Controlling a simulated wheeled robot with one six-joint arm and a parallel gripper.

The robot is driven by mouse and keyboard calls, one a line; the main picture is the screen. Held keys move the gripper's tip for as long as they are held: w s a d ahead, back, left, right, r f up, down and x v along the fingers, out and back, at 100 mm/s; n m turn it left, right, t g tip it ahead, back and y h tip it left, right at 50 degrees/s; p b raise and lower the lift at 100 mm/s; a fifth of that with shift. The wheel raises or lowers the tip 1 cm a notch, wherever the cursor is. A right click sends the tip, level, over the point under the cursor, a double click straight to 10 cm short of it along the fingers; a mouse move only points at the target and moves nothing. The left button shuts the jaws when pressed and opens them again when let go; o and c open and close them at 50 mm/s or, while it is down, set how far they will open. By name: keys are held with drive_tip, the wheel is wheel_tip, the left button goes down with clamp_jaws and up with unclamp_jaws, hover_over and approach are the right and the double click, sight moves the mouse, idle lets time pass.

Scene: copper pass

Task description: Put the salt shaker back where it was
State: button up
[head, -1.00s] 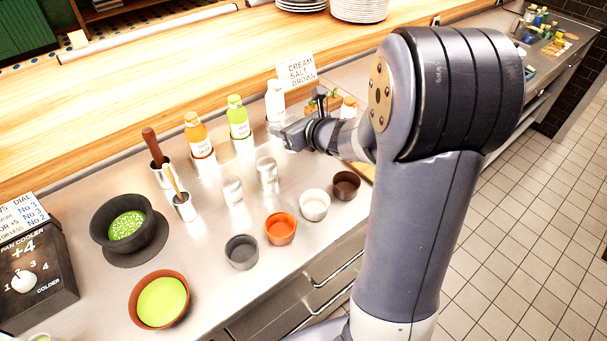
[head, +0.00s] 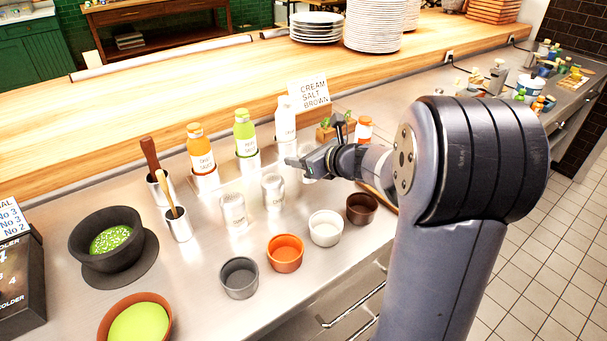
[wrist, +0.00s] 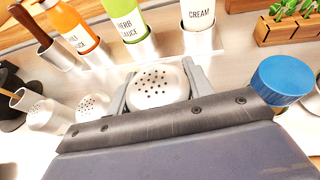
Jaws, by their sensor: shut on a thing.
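My gripper (wrist: 157,92) is shut on a metal shaker with a perforated domed top (wrist: 157,84), seen from above between the two fingers in the wrist view. In the head view my gripper (head: 306,162) is over the counter, in front of the white cream bottle (head: 286,118). The held shaker is mostly hidden there, and I cannot tell whether its base touches the counter. Two similar shakers, one (head: 233,210) and another (head: 273,192), stand upright to the left of my gripper. Their labels are too small to read, and the held shaker's label is hidden.
Orange (head: 201,150) and green (head: 245,133) sauce bottles stand in holders behind the shakers. Several small bowls, including an orange one (head: 285,252), line the front. A blue-capped container (wrist: 283,80) is close right of my gripper.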

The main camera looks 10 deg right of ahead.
drive_tip(key=shift+f+b, duration=0.4)
drive_tip(key=shift+f, duration=1.5)
drive_tip(key=shift+f, duration=0.2)
drive_tip(key=o, duration=1)
drive_tip(key=shift+r, duration=0.15)
drive_tip(key=shift+s+r, duration=0.1)
drive_tip(key=shift+r, duration=0.1)
drive_tip(key=v, duration=1.1)
drive_tip(key=shift+s+d, duration=0.2)
drive_tip(key=shift+s, duration=0.2)
